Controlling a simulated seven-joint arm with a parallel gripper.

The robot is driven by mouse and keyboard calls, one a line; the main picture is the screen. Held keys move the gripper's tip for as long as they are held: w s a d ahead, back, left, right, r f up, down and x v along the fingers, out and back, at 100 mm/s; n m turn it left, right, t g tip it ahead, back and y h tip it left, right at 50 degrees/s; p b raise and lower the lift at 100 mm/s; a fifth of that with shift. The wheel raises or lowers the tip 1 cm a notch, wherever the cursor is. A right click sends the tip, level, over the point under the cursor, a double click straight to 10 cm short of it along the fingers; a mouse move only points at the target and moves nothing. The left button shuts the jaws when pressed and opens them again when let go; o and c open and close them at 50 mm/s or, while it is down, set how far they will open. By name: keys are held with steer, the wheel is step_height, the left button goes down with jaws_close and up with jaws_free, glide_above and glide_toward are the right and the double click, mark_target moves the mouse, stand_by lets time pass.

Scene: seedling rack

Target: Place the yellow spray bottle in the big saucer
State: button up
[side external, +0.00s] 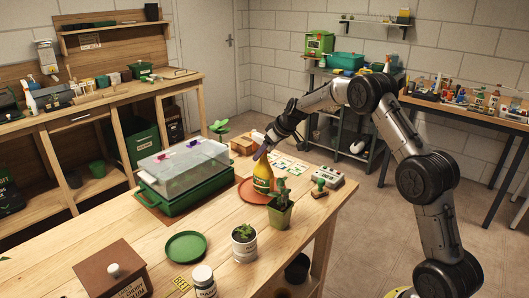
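The yellow spray bottle (262,180) stands upright near the middle of the wooden table, with a dark label on its front. It appears at the right part of the terracotta saucer (246,195); I cannot tell whether its base rests in it. A green saucer (186,247) lies empty nearer the front. Sizes are hard to compare from here. My gripper (262,153) is at the bottle's top, reaching in from the upper right. The fingers are small and overlap the bottle's head, so their grip is unclear.
A green propagator with a clear lid (184,178) stands left of the bottle. A stamp (320,187) and a pale device (327,175) lie to the right.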

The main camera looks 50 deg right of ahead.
steer(key=shift+r, duration=0.1)
steer(key=shift+s+r, duration=0.15)
steer(key=shift+r, duration=0.15)
steer(key=v, duration=1.1)
steer(key=s+a+r, duration=0.4)
steer(key=s+a, duration=0.4)
steer(key=s+a+r, duration=0.4)
steer(key=s+a, duration=0.4)
steer(key=s+a+f, duration=0.2)
steer(key=s+f, duration=0.1)
steer(key=s, duration=0.7)
steer(key=s+a+f+g, duration=0.1)
steer(key=s+a+f, duration=0.2)
steer(key=s, duration=0.8)
steer(key=shift+s+a, duration=0.2)
steer(key=shift+a, duration=0.05)
